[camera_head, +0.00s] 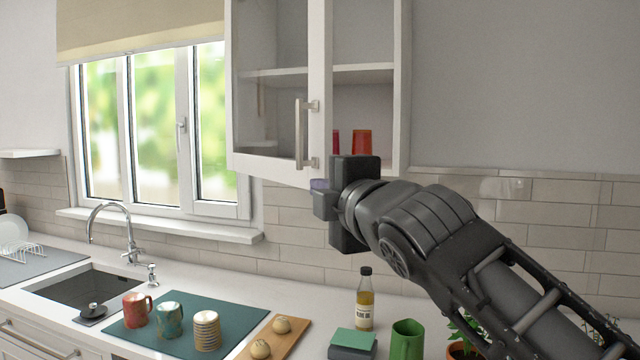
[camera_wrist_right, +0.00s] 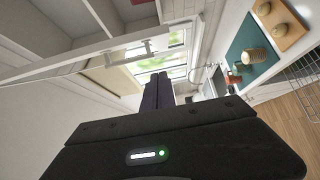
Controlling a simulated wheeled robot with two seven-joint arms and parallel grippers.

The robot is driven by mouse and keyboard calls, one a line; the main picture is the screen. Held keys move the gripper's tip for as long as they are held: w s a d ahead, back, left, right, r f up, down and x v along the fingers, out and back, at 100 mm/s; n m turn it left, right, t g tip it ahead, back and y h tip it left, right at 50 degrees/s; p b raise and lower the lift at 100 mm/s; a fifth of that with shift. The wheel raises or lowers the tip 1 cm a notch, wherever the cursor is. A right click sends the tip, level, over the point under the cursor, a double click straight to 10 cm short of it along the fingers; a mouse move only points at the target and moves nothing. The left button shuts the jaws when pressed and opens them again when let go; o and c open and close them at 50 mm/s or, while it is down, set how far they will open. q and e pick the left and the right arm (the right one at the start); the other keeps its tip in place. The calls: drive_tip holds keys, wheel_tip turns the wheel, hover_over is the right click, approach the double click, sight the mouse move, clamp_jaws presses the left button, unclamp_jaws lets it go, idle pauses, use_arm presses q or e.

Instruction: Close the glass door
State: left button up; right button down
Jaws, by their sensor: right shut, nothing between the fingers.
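The glass door (camera_head: 319,80) of the white wall cabinet (camera_head: 402,90) stands partly open. Its left side is by the window and its handle edge is swung out toward me. The bar handle (camera_head: 299,133) is on that edge. The door with its handle also shows in the wrist view (camera_wrist_right: 138,50). My right gripper (camera_head: 320,192) is shut and empty, close to the door's lower corner below the handle; I cannot tell whether it touches. Its dark fingers show in the wrist view (camera_wrist_right: 157,92). My left gripper is out of view.
Red cups (camera_head: 361,143) stand inside the cabinet. Below are a bottle (camera_head: 365,300), a green cup (camera_head: 407,340), a teal mat (camera_head: 240,330) with several mugs, a wooden board (camera_head: 285,342) with buns, and a sink (camera_head: 80,288). The wall right of the cabinet is clear.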

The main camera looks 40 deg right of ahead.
sight(318, 177)
drive_tip(key=shift+w, duration=0.15)
drive_tip(key=w+d+p, duration=0.1)
drive_tip(key=w+d, duration=0.1)
drive_tip(key=w+d+p, duration=0.2)
drive_tip(key=w, duration=0.1)
drive_tip(key=w+d+p, duration=0.2)
drive_tip(key=w+d, duration=0.1)
drive_tip(key=shift+w+d+r, duration=0.1)
drive_tip(key=shift+w+r, duration=0.05)
drive_tip(key=shift+w, duration=0.1)
drive_tip(key=shift+w+d+f, duration=0.1)
drive_tip(key=shift+d+f, duration=0.1)
drive_tip(key=shift+d, duration=0.05)
idle(0.4)
